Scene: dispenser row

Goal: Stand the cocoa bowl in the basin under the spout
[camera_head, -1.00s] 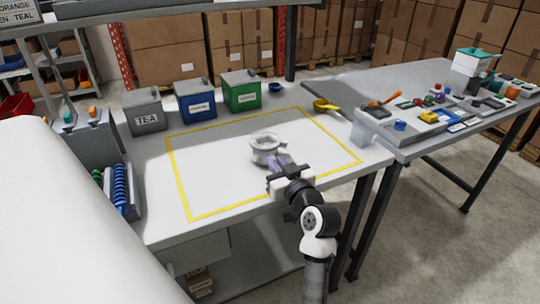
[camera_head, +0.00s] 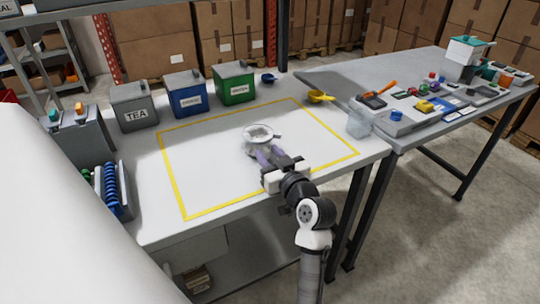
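A small round white bowl (camera_head: 261,133) shows near the middle of the yellow outline on the white table. I take it to be the cocoa bowl, but no label on it can be read. No basin or spout can be made out clearly.
Grey TEA (camera_head: 134,106), blue (camera_head: 185,94) and green (camera_head: 234,83) canisters line the table's back. A yellow scoop (camera_head: 319,96) and a clear container (camera_head: 360,124) are at the right. A cluttered grey side table (camera_head: 345,75) adjoins. The outlined area is otherwise clear.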

